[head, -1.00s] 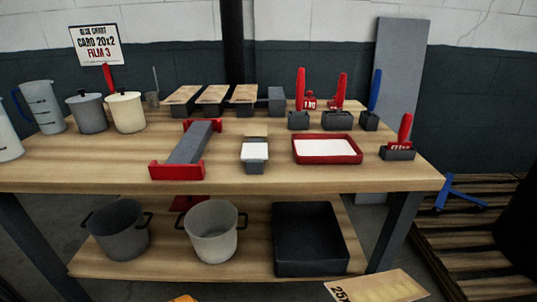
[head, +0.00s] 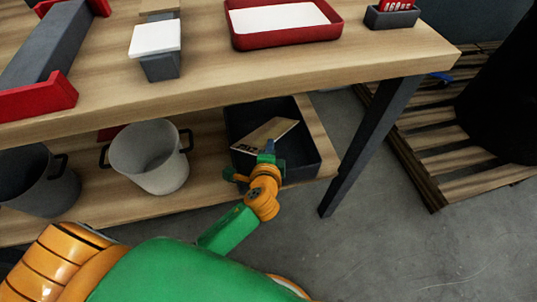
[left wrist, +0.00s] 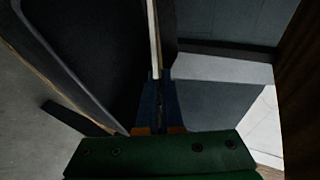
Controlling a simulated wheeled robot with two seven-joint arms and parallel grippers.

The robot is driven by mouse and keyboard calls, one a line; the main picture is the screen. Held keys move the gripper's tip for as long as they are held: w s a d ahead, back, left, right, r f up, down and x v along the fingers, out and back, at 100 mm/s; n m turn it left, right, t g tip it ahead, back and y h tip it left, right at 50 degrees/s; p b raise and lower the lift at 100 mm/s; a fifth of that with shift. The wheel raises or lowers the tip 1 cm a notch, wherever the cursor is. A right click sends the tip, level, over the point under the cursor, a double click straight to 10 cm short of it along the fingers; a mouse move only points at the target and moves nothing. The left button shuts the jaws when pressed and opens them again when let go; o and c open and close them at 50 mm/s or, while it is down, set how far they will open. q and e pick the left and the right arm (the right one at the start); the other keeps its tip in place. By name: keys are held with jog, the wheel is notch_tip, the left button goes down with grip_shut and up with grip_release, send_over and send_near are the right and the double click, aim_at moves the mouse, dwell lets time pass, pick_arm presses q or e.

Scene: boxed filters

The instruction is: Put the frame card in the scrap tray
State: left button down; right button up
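The frame card (head: 262,134) is a thin tan card with dark print. It is in my left gripper (head: 267,154), at the dark open-topped scrap tray (head: 304,172) on the lower shelf. The card overlaps the tray's opening; I cannot tell whether it touches the tray's bottom. In the left wrist view the blue fingers (left wrist: 157,98) are closed on the card, seen edge-on as a pale strip (left wrist: 154,40). My right gripper is not in view.
A light grey pot (head: 150,158) and a dark pot (head: 35,185) stand left of the tray on the shelf. The tabletop (head: 215,75) overhangs them, with a red tray (head: 285,41) on it. A dark table leg (head: 365,145) stands right of the tray.

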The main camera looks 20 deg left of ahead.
aim_at(268, 133)
pick_arm(q)
jog(key=w+f+b, duration=0.1)
jog(key=f, duration=0.1)
jog(key=w+f+b, duration=0.1)
jog(key=f, duration=0.1)
jog(key=w+a+f+b, duration=0.1)
jog(key=f, duration=0.1)
jog(key=shift+f, duration=0.35)
jog(key=shift+f+b, duration=0.2)
jog(key=shift+b, duration=0.1)
jog(key=shift+r, duration=0.15)
jog(key=c, duration=1.5)
grip_release()
jog(key=o, duration=0.4)
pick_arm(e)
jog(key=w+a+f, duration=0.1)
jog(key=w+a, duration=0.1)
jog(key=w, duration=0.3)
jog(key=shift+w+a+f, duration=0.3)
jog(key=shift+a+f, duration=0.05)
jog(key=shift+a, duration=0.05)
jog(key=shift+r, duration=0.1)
